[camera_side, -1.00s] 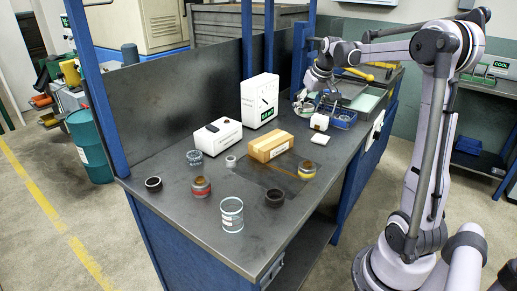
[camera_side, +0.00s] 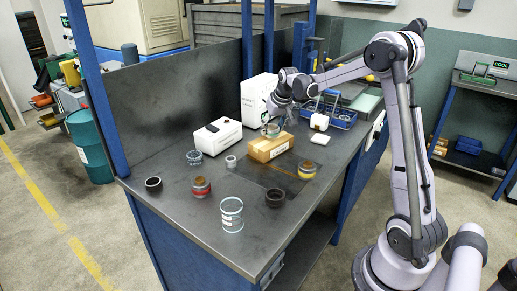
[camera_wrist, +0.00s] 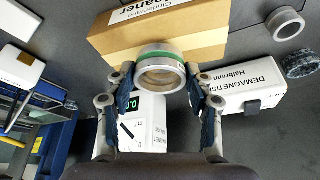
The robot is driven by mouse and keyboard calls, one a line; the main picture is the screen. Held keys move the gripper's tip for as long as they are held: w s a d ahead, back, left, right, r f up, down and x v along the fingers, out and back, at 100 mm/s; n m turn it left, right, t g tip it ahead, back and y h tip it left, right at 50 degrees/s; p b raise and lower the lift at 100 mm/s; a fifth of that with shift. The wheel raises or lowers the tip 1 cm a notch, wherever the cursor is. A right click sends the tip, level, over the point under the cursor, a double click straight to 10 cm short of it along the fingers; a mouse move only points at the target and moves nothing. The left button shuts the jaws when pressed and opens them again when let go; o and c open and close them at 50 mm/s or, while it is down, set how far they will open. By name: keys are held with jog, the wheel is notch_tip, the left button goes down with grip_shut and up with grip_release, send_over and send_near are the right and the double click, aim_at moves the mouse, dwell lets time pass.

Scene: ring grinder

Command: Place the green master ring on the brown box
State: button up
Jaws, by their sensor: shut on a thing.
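The green master ring (camera_wrist: 161,66) is a grey metal ring with a green band. My gripper (camera_wrist: 160,84) is shut on it, with one finger on each side. In the side view the ring (camera_side: 270,131) is at the far end of the brown box (camera_side: 265,150), at about the height of its top. My gripper (camera_side: 273,121) is above it, reaching down from the right. In the wrist view the ring overlaps the edge of the brown box (camera_wrist: 200,38). I cannot tell whether the ring touches the box or hangs just above it.
A white demagnetiser (camera_side: 217,135) stands left of the box, and a white gauge unit (camera_side: 256,98) stands behind it. A blue tray (camera_side: 338,116) is at the back right. Several other rings, including a red-banded one (camera_side: 201,187), stand on the front of the bench.

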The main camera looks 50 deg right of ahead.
jog(key=shift+f, duration=0.85)
jog(key=shift+f, duration=0.1)
jog(key=o, duration=1.3)
jog(key=v, duration=1.1)
jog(key=s+a+r+n+t, duration=0.1)
jog(key=s+a, duration=0.2)
jog(key=a, duration=0.5)
jog(key=s+a+r+n, duration=0.1)
jog(key=s+a, duration=0.2)
jog(key=a, duration=0.4)
jog(key=s+a+f+n+t+y, duration=0.2)
jog(key=s+a+f, duration=0.3)
jog(key=s+a, duration=0.5)
jog(key=a+n, duration=0.1)
jog(key=a, duration=0.1)
jog(key=shift+s+a+f+n, duration=0.2)
jog(key=shift+a+f+n, duration=0.05)
jog(key=shift+f+n, duration=0.1)
